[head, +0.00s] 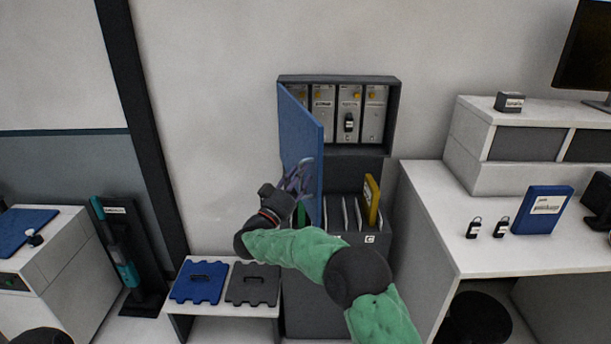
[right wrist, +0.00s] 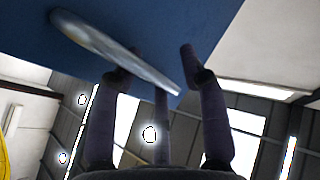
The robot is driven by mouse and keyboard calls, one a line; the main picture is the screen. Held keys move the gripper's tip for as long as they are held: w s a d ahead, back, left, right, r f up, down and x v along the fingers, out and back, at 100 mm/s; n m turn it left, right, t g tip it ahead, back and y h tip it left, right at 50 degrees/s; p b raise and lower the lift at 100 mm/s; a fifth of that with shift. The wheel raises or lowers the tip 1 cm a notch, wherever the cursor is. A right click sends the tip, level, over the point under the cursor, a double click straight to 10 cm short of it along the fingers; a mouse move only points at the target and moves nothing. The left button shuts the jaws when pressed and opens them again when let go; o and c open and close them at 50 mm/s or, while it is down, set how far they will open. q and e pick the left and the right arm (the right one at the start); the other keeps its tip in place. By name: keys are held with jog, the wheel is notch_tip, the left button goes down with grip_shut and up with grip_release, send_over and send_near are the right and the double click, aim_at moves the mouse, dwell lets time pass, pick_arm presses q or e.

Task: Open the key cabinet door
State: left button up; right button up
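The key cabinet (head: 392,113) is a dark grey box on the wall. Its blue door (head: 303,145) stands swung out on the left side, so the inside shows. My right gripper (head: 298,182) is at the lower part of the door, on its outer left face, partly blurred against it. In the right wrist view the door (right wrist: 190,20) fills the top, with a pale metal handle (right wrist: 95,45) slanting across it. The fingers of my right gripper (right wrist: 160,70) are spread apart around the handle's lower end; contact is unclear. My left gripper is not in view.
Below the cabinet is a dark file holder with a yellow folder (head: 372,198). A low white stand (head: 225,308) holds blue and grey panels. A white desk (head: 500,250) with padlocks and a blue binder (head: 542,210) is at right. Wall left of the door is clear.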

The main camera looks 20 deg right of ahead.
jog(key=a+f+b, duration=0.1)
jog(key=a+f, duration=0.2)
jog(key=a, duration=0.4)
jog(key=shift+w, duration=0.4)
dwell(0.3)
jog(key=shift+c, duration=0.3)
